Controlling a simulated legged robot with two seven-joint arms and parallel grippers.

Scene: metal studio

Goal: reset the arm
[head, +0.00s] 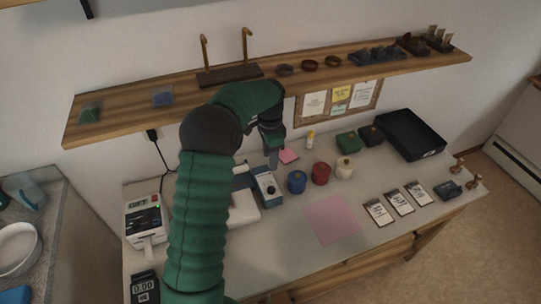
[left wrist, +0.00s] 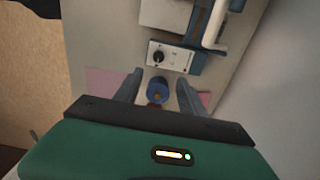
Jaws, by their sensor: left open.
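My left arm, green with a dark elbow, comes in from the lower left in the head view and bends over the workbench (head: 285,235). Its left gripper (head: 273,158) points down above the bench, near a blue and white device with a knob (head: 267,187). In the left wrist view the gripper (left wrist: 158,88) has its two fingers apart with nothing held between them. A blue spool (left wrist: 157,90) shows between and beyond the fingers, and the knob device (left wrist: 170,57) lies just past it. My right gripper is in neither view.
Blue, red and cream spools (head: 320,174) stand right of the device. A pink sheet (head: 331,219), several cards (head: 399,202) and a black tray (head: 410,135) lie on the bench. A wooden shelf (head: 185,101) overhangs the back. A meter (head: 145,222) stands at left.

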